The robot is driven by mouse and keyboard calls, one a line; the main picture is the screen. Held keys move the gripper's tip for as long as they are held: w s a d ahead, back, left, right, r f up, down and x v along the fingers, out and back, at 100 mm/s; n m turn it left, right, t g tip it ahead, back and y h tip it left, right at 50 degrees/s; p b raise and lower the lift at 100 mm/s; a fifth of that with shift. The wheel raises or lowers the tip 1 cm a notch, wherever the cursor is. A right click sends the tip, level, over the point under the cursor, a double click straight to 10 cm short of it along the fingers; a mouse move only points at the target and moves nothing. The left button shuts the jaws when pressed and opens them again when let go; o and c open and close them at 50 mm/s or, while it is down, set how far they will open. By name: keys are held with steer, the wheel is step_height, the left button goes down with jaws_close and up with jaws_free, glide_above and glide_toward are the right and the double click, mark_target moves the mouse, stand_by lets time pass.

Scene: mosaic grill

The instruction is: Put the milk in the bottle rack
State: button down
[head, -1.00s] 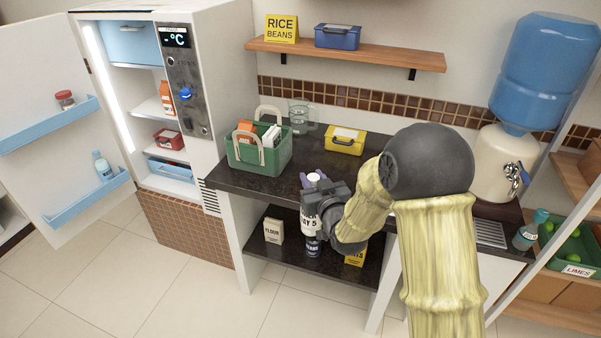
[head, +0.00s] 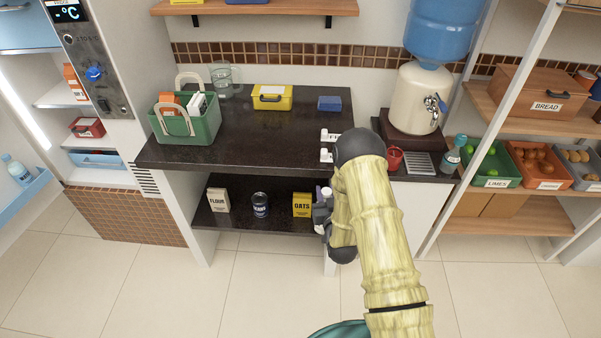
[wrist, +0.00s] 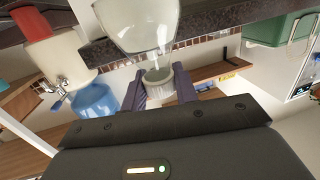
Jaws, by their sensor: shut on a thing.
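The milk, a pale bottle (wrist: 148,22) with a narrow neck and light cap, is in my gripper (wrist: 159,84). The purple fingers are shut around the neck end. In the head view my gripper (head: 323,204) is at the front of the lower shelf's right end, beside the oats box (head: 303,205); my arm hides most of the bottle there. The open fridge door's blue shelf (head: 27,196) shows at the left edge, holding a light blue bottle (head: 17,171). I cannot tell which thing is the bottle rack.
The dark counter (head: 285,135) holds a green basket (head: 207,130), a glass jug (head: 222,80) and a yellow box (head: 271,97). White fittings (head: 328,136) show beside my arm. The water dispenser (head: 415,95) is at right. The floor in front is clear.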

steer(key=s+d+f+m+h, duration=0.1)
steer(key=s+d+f+h, duration=0.1)
steer(key=d+f, duration=0.4)
steer(key=shift+s+d, duration=0.25)
steer(key=shift+s, duration=0.55)
